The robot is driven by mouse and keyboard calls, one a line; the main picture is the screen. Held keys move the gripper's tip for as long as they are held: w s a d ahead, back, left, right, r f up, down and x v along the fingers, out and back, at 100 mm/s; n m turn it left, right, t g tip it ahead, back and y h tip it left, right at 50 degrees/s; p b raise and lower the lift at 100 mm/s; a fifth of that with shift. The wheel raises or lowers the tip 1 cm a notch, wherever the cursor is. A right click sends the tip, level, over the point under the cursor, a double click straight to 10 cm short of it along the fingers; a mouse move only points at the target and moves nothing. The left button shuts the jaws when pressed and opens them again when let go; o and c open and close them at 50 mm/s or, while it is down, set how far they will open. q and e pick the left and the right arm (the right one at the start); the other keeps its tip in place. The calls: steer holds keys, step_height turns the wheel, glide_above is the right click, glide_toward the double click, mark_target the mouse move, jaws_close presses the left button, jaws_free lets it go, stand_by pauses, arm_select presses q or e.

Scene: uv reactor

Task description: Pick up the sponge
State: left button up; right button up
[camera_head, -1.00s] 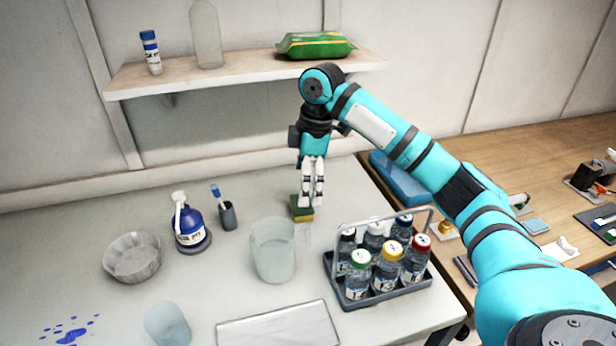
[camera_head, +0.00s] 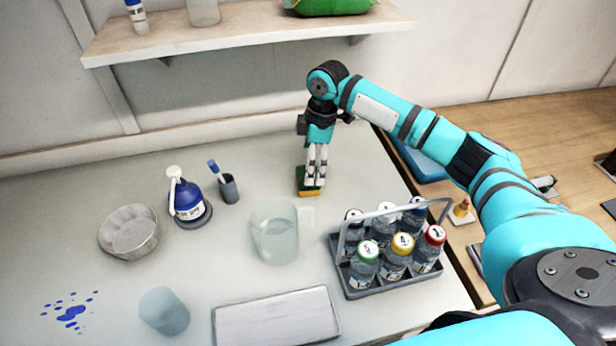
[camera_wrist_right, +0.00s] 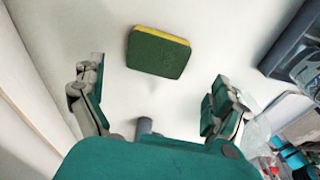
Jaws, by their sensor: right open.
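The sponge (camera_head: 308,188) is a small green and yellow block lying on the grey table, behind the clear pitcher. My right gripper (camera_head: 314,182) points down above it and hides part of it in the head view. In the right wrist view the sponge (camera_wrist_right: 158,52) lies flat, green side up with a yellow edge. There the right gripper (camera_wrist_right: 152,95) is open, its fingers spread to either side, with nothing between them. The sponge sits ahead of the fingertips in that view. My left gripper is not in view.
A clear pitcher (camera_head: 275,235) stands close in front of the sponge. A bottle rack (camera_head: 372,288) with several capped bottles is to its right. A pen cup (camera_head: 229,189) and blue bottle (camera_head: 187,200) are to the left. A shelf (camera_head: 250,33) hangs behind.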

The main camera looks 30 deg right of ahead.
steer(key=shift+a+f, duration=0.1)
steer(key=shift+f, duration=0.8)
steer(key=f, duration=0.1)
steer(key=f+p, duration=0.1)
steer(key=f, duration=0.1)
steer(key=shift+w+a+f+p, duration=0.1)
steer(key=shift+w+f+p, duration=0.2)
steer(key=shift+p, duration=0.1)
steer(key=shift+f, duration=0.55)
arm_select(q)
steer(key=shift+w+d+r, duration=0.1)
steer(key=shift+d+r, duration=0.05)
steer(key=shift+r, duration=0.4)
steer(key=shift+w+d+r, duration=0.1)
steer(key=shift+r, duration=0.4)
arm_select(e)
steer(key=shift+a, duration=0.1)
steer(key=c, duration=0.6)
